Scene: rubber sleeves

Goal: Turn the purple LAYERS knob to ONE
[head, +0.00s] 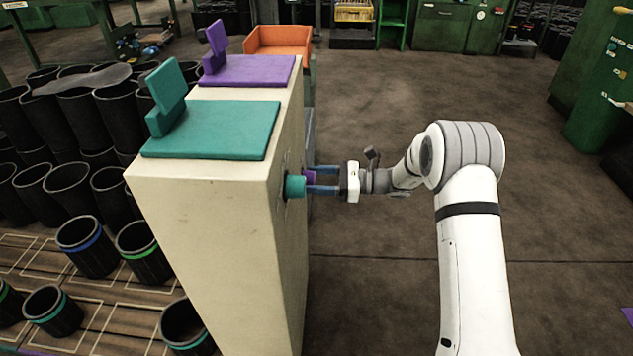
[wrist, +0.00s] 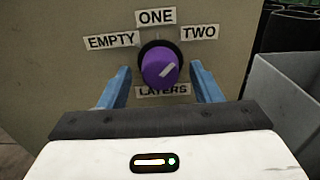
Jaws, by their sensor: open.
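The purple LAYERS knob (wrist: 154,60) is on the beige panel in the wrist view. Its white pointer line slants up and right, towards the TWO label (wrist: 199,32). The ONE label (wrist: 156,17) is straight above it, EMPTY (wrist: 111,41) is to the upper left, and LAYERS (wrist: 163,90) is below, partly covered. My gripper (wrist: 161,72) is open, with one blue finger on each side of the knob and a gap visible on both sides. In the head view my gripper (head: 312,179) reaches the cabinet's right face, where the purple knob (head: 310,176) is partly hidden.
A teal knob (head: 295,187) sits nearer on the same face of the beige cabinet (head: 200,240), close to my fingers. Teal (head: 225,130) and purple (head: 260,70) plates lie on top. A grey bin (wrist: 285,95) stands to the right in the wrist view. Open floor lies right of the cabinet.

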